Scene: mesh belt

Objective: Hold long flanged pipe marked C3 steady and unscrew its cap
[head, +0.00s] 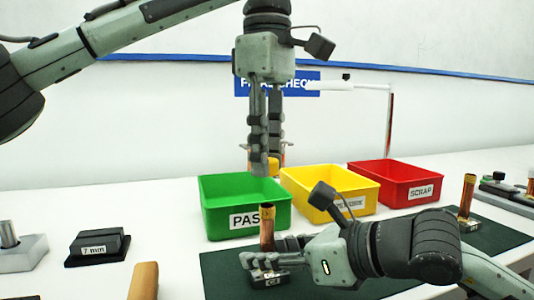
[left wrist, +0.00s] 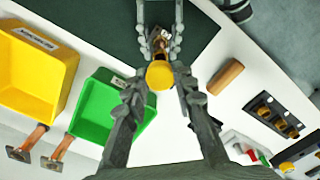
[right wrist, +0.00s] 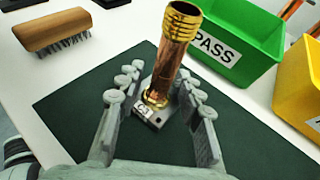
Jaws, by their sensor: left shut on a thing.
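The copper pipe (right wrist: 165,70) stands upright on its small flanged base (right wrist: 150,113), whose tag is too small to read surely, on a dark green mat. Its golden threaded top is bare; it also shows in the head view (head: 267,222). My left gripper (head: 268,168) is shut on the yellow cap (head: 273,166), held well above the pipe. The cap also shows in the left wrist view (left wrist: 160,75). My right gripper (right wrist: 157,85) is open, its fingers on either side of the pipe low down, with a gap visible on the left side.
Green PASS bin (head: 215,213), yellow bin (head: 352,200) and red SCRAP bin (head: 400,190) stand behind the mat. Another copper pipe (head: 467,192) stands at right.

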